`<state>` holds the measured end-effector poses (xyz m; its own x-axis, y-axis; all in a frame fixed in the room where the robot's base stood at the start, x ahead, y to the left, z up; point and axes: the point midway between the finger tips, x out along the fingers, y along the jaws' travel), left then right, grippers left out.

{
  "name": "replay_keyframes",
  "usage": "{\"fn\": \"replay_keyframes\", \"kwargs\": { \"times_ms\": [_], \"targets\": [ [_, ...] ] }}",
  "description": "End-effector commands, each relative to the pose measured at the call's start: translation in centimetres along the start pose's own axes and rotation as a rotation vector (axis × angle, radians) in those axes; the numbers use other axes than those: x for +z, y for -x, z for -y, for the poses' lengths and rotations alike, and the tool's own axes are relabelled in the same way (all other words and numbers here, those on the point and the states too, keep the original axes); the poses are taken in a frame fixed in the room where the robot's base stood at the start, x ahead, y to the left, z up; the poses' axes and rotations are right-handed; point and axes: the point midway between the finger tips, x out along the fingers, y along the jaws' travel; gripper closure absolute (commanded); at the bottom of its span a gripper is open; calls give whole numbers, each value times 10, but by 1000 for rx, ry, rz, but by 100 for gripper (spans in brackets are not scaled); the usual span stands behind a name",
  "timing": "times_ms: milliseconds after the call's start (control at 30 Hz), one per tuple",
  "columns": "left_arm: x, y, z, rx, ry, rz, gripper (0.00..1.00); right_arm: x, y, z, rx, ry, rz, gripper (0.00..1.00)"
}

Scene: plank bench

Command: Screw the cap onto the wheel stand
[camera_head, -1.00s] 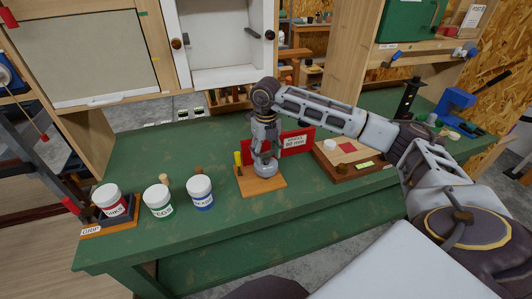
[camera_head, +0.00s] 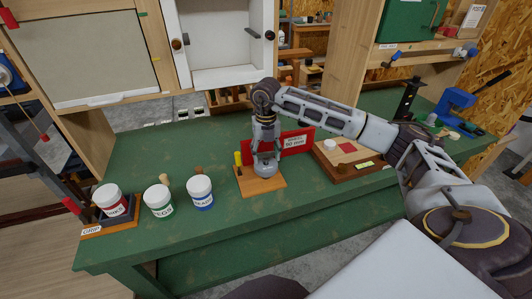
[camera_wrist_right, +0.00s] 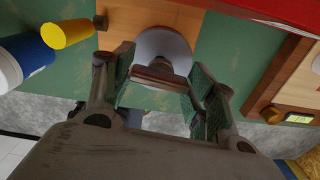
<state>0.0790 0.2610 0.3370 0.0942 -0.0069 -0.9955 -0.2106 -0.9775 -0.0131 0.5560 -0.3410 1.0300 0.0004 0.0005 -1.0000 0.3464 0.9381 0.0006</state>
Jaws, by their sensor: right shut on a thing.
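The wheel stand has a wooden base (camera_head: 250,183) on the bench, with a grey round wheel (camera_head: 265,168) on it. My right gripper (camera_head: 265,155) points down directly over the wheel. In the right wrist view the pale wheel (camera_wrist_right: 160,43) lies just beyond my right gripper (camera_wrist_right: 158,80). A brownish piece (camera_wrist_right: 157,78) sits between its fingers, and I take it for the cap. The fingers hide much of it, and I cannot tell how far it is seated. My left gripper is not in view.
A yellow-handled tool (camera_head: 238,158) stands at the base's left edge. A red sign board (camera_head: 300,138) stands close behind. Several labelled jars, including the blue-labelled jar (camera_head: 200,195), stand to the left. A wooden board (camera_head: 350,172) lies to the right. The bench's back left is clear.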

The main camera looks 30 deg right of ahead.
Motion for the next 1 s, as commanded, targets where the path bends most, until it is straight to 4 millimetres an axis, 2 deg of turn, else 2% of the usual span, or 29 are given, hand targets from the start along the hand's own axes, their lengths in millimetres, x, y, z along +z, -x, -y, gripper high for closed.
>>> {"fn": "replay_keyframes", "kwargs": {
  "times_ms": [533, 1000],
  "targets": [
    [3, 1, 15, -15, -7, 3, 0, 0, -1, 0, -1, -58, -1, 70],
    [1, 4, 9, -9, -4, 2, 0, 0, -2, 0, -2, -280, -1, 70]
  ]
}}
